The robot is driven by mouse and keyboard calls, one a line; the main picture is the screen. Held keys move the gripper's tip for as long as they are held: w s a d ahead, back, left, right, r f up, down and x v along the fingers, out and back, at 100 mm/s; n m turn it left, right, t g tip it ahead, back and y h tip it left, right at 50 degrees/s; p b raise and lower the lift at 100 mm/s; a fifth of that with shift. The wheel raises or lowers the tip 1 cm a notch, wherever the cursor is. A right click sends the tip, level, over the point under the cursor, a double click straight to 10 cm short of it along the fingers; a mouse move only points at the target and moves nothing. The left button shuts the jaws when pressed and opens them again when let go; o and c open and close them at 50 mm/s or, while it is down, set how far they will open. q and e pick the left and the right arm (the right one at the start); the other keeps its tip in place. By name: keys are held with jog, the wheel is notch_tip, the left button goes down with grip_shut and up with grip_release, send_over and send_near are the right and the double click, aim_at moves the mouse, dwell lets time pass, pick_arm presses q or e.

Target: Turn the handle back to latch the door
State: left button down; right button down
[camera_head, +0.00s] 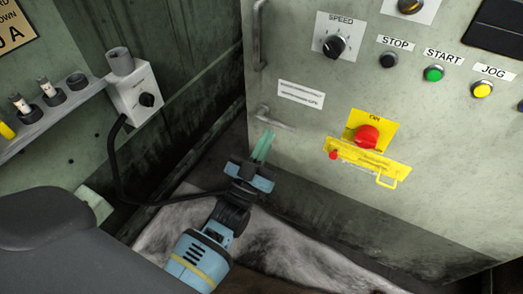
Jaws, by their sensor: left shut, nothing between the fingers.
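The door (300,60) is a pale green cabinet panel on the right, and its face fills much of the view. A small grey lever handle (275,118) sits low near the panel's left edge and points to the lower right. A vertical grey bar handle (257,38) is higher on the same edge. My left gripper (265,142) is shut and empty, with its greenish fingers pointing up just below the lever. I cannot tell whether the fingertips touch the lever. The latch is hidden. My right gripper is not in view.
The panel carries a speed knob (334,46), several push buttons and a red knob (367,136) on a yellow plate. A yellow lockout bar (368,158) sticks out below. At left, a grey switch box (136,92) has a black cable hanging past my arm. A shelf (50,115) holds small parts.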

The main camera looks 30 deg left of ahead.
aim_at(275, 122)
pick_arm(q)
jog(key=x, duration=0.5)
jog(key=f+b, duration=0.1)
jog(key=f, duration=0.1)
jog(key=w+f+b, duration=0.1)
jog(key=shift+w+f, duration=0.1)
jog(key=shift+f, duration=0.3)
jog(key=shift+f+m, duration=0.15)
jog(key=shift+m, duration=0.35)
jog(key=shift+f+m+h, duration=0.1)
jog(key=shift+m+h, duration=0.2)
jog(key=shift+h, duration=0.1)
